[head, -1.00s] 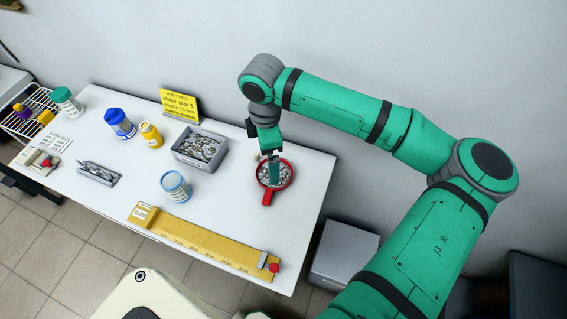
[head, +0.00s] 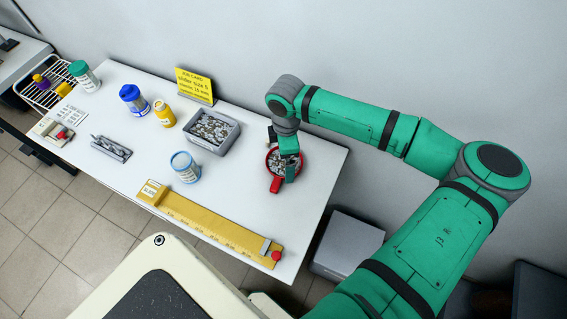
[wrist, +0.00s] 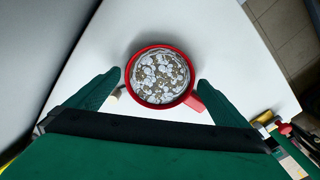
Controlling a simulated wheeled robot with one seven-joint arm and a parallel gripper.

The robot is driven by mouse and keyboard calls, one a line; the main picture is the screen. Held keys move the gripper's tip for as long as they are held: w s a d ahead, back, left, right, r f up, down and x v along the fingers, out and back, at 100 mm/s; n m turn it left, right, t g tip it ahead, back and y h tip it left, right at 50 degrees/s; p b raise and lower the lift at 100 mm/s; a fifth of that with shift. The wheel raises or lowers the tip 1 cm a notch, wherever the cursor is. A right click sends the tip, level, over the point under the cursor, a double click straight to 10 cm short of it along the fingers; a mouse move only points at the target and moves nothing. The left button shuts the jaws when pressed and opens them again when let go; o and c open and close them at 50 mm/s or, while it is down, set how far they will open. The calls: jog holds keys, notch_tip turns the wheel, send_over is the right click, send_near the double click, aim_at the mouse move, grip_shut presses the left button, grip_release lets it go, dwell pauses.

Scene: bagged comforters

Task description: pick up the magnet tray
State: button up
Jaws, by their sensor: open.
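The magnet tray is a round red dish with a short red handle (head: 276,184), filled with small silvery metal pieces. It stands on the white table near its right end. In the wrist view the red tray (wrist: 160,48) is at the upper middle, its handle pointing down and right. My gripper (head: 289,172) is over the tray in the head view and hides part of it. In the wrist view my gripper (wrist: 160,78) is open, with one green finger on each side of the tray. Nothing is held. Whether the fingers touch the rim I cannot tell.
A grey bin of metal pieces (head: 212,131) stands left of the tray, with a light-blue jar (head: 185,167) in front of it. A yellow ruler-like board (head: 210,224) lies along the front edge. The wall is close behind the table.

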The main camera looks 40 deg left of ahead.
jog(key=shift+f, duration=0.55)
jog(key=c, duration=1.1)
jog(key=shift+r, duration=0.5)
notch_tip(320, 180, up, 2)
jog(key=shift+r, duration=0.2)
jog(key=s+d+r, duration=0.9)
jog(key=d, duration=0.1)
jog(key=shift+d+r, duration=0.3)
jog(key=shift+d, duration=0.1)
